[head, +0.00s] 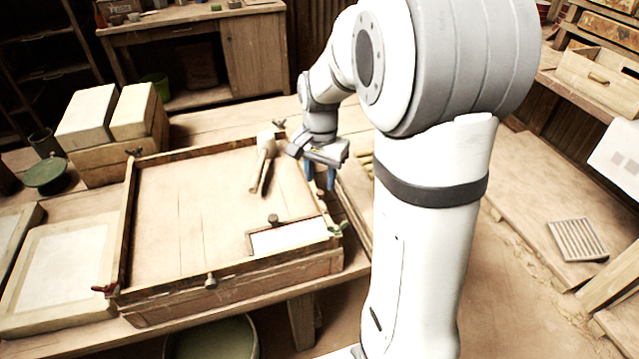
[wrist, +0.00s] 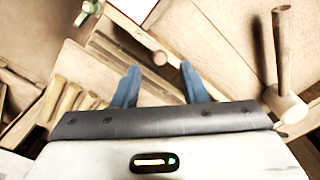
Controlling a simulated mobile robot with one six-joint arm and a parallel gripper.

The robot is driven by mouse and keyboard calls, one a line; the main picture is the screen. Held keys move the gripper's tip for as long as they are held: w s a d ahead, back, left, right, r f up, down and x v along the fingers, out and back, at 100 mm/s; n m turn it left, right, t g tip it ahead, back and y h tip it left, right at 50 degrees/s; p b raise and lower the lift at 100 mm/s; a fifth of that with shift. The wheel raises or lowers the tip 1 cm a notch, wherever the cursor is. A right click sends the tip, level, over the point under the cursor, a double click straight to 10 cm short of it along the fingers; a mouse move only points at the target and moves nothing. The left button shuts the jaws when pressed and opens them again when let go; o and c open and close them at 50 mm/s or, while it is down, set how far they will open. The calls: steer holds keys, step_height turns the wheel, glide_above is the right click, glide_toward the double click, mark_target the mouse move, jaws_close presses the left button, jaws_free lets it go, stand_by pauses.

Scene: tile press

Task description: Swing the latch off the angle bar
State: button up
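A shallow wooden press frame (head: 230,270) lies on the bench. A small green-handled piece (head: 338,229), perhaps a latch, sits at its front right corner; it also shows in the wrist view (wrist: 90,8). I cannot tell which piece is the angle bar. My gripper (head: 320,178) is by the frame's right side, fingers pointing down. In the wrist view my gripper (wrist: 156,90) has its blue fingers apart and empty, with a round knob (wrist: 160,57) on a wooden rail showing beyond them.
A mallet (head: 264,160) lies at the frame's back right; it shows in the wrist view (wrist: 284,100). A white-faced rectangular piece (head: 288,237) lies inside the front right. Blocks (head: 112,115) stand at the back left. Several wooden sticks (wrist: 70,98) lie beside the frame.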

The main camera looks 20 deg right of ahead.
mark_target(320, 195)
step_height(320, 195, up, 4)
steer(key=shift+r, duration=0.25)
steer(key=shift+s, duration=0.1)
steer(key=s+a+r+n+t, duration=0.1)
steer(key=s+n, duration=0.3)
steer(key=s, duration=0.4)
steer(key=s+a+r+n+t, duration=0.1)
steer(key=s+a+n, duration=0.2)
steer(key=s, duration=0.6)
steer(key=shift+s+n+t+p, duration=0.3)
steer(key=shift+n+p, duration=0.15)
steer(key=shift+n, duration=0.65)
